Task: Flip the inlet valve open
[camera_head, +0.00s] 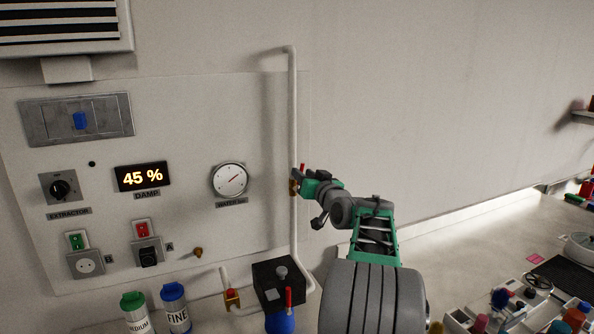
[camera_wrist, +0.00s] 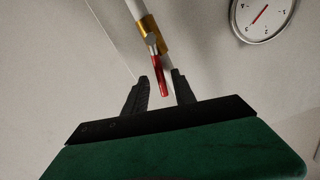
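A brass valve (camera_head: 294,187) with a red lever (camera_head: 302,168) sits on the white vertical pipe (camera_head: 292,110). In the wrist view, the brass body (camera_wrist: 152,38) is at the top and the red lever (camera_wrist: 160,72) points down towards my gripper. My gripper (camera_head: 305,180) is at the valve, reaching in from the right. In the wrist view, my gripper's two dark fingers (camera_wrist: 162,82) are apart, and the lever's end lies between them in the picture. A gap shows on both sides of the lever. No label on this valve is visible.
A round gauge (camera_head: 231,180) is on the panel left of the pipe. A second brass valve with a red handle (camera_head: 232,296) is low on the piping beside a black box (camera_head: 279,283). Capped bottles (camera_head: 176,306) stand at lower left. The wall right of the pipe is bare.

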